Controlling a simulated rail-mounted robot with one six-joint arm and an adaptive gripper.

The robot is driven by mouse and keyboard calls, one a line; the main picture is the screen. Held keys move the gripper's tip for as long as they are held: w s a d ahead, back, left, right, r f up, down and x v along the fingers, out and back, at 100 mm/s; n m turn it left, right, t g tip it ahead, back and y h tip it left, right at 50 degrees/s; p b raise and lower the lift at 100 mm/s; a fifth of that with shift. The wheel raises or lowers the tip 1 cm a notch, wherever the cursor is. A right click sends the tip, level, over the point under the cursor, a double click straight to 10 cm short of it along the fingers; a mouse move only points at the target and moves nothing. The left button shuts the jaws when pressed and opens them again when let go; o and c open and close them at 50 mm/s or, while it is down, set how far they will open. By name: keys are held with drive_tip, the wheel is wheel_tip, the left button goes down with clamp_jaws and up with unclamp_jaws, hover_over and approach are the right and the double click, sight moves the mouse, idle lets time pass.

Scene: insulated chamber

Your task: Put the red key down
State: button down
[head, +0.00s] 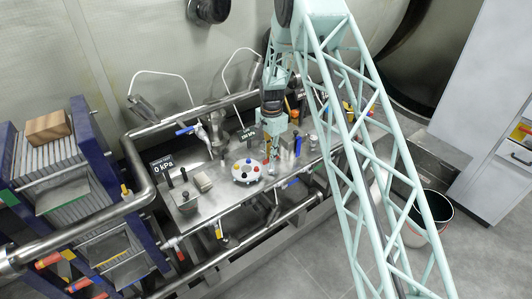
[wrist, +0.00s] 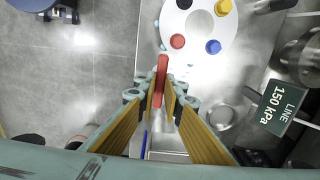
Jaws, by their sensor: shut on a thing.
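The red key (wrist: 161,78) is a slim red bar in the wrist view, upright in the picture between the fingertips. My gripper (wrist: 160,97) is shut on it, with its yellow-faced fingers on either side. In the head view my gripper (head: 270,140) hangs over the metal bench, right of the white disc; the key cannot be made out there. The white disc (head: 237,172) bears several coloured knobs. In the wrist view the disc (wrist: 177,24) lies just beyond the key's far end. I cannot tell how high the key is above the bench.
The steel bench (head: 215,203) is bordered by thick pipe rails (head: 105,212). A valve with a blue handle (head: 188,130) and a 150 kPa display (wrist: 279,108) stand near the disc. A blue rack (head: 90,150) is at left, a bucket (head: 431,212) at right.

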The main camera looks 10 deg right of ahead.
drive_tip(key=w, duration=0.1)
drive_tip(key=w+a, duration=0.1)
drive_tip(key=w, duration=0.1)
drive_tip(key=shift+w+a+f+p, duration=0.2)
drive_tip(key=shift+a+f+p, duration=0.1)
drive_tip(key=shift+p, duration=0.1)
drive_tip(key=shift+f, duration=0.2)
idle(0.4)
drive_tip(key=c, duration=2.7)
unclamp_jaws()
drive_tip(key=shift+c, duration=0.2)
drive_tip(key=shift+r, duration=0.2)
wheel_tip(320, 180, up, 12)
drive_tip(key=shift+b, duration=0.45)
